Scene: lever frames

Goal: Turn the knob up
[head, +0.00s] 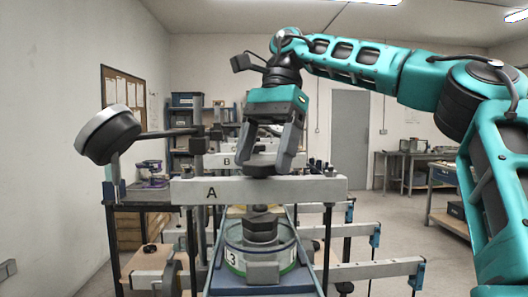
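My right gripper (268,160) hangs down from the upper middle, its two grey fingers spread apart. It is over the pale horizontal bar marked A (230,191). A dark block shows low between the fingers, just above the bar; I cannot tell whether the fingers touch it. A round dark knob with a pale face (108,134) stands at the left, at the end of a dark rod (165,133), well apart from the gripper. Which part is the task's knob is not certain. My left gripper is not in view.
Below bar A, a round weight marked 3 (261,255) sits in a blue tray (222,280). More frames stand behind, one marked B (226,160). Pale side bars (370,270) reach out at lower right. Shelves and a grey door (349,135) are far back.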

